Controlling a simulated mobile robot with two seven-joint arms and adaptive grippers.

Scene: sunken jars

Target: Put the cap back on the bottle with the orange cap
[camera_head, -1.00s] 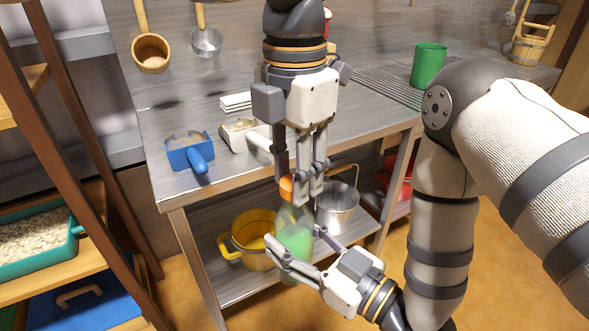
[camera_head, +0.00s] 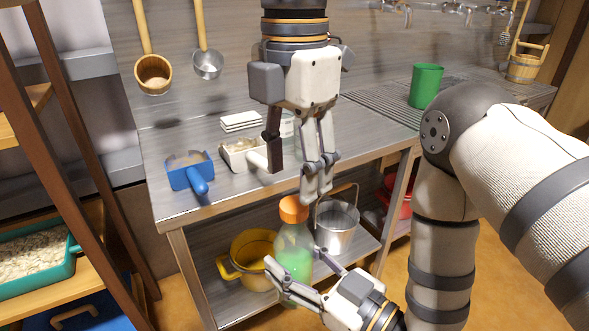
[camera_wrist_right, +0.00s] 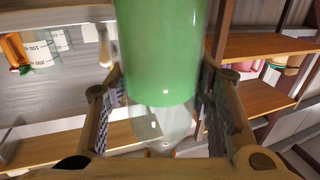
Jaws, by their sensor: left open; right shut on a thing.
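The bottle (camera_head: 294,262) is clear with green contents, and my right gripper (camera_head: 297,278) is shut on its body, holding it in front of the table. The orange cap (camera_head: 293,209) sits on the top of the bottle's neck; I cannot tell how tightly. My left gripper (camera_head: 294,182) is open and empty, pointing down just above the cap, its fingers spread apart and clear of it. In the right wrist view, the bottle (camera_wrist_right: 158,55) fills the middle between the right gripper's fingers (camera_wrist_right: 165,110), its green part nearest the top.
A steel table (camera_head: 205,216) has a blue scoop (camera_head: 188,172), a white scoop (camera_head: 238,155) and a green cup (camera_head: 426,86) on it. Its lower shelf holds a yellow pot (camera_head: 250,262) and a steel bucket (camera_head: 337,226). A wooden rack (camera_head: 95,150) stands at the left.

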